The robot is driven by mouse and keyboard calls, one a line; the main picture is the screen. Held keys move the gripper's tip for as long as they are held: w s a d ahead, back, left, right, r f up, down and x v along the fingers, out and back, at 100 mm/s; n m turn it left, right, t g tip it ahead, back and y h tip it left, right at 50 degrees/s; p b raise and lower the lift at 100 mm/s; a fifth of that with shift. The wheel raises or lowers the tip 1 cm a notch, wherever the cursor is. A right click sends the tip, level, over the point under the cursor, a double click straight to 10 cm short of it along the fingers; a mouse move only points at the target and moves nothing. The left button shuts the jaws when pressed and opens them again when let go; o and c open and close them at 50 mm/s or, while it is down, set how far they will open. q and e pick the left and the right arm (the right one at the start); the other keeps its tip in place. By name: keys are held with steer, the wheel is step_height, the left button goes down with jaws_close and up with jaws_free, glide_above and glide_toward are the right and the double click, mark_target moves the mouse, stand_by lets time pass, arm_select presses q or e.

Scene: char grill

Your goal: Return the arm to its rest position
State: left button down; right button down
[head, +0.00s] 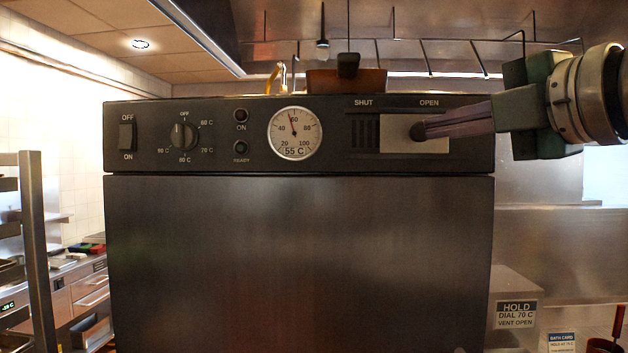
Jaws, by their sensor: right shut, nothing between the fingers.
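My right arm comes in from the right in the head view. Its gripper (418,131) is shut, with nothing between the fingers. The fingertips are in front of the pale vent slide (428,146) on the control panel, under the word OPEN; I cannot tell whether they touch it. The slide is at the OPEN side, and dark vent slots show to its left, under SHUT. My left gripper is not in view.
The dark cabinet (300,260) fills the middle. Its panel has a switch (128,137), a dial (184,136) and a gauge (295,133) reading about 55 C. A HOLD sign (516,313) reads DIAL 70 C, VENT OPEN. A metal post (38,250) stands at left.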

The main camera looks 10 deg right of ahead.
steer(key=shift+f, duration=0.1)
steer(key=s+a+f+m+g+h+p, duration=0.15)
steer(key=s+f+m+g+p, duration=0.3)
steer(key=s+f+m, duration=0.45)
steer(key=s+a+f+m+g+h+p, duration=0.1)
steer(key=s+a+f+m+g+p, duration=0.35)
steer(key=f, duration=0.65)
steer(key=s+f+m+g, duration=0.2)
steer(key=s+m, duration=0.1)
steer(key=s, duration=0.4)
steer(key=s+d+f+m+g, duration=0.1)
steer(key=s+f+m+g, duration=0.1)
steer(key=s, duration=0.5)
steer(key=shift+d+m+h+p, duration=0.2)
steer(key=shift+m+h+p, duration=0.2)
steer(key=shift+m, duration=0.35)
steer(key=shift+s+f, duration=0.1)
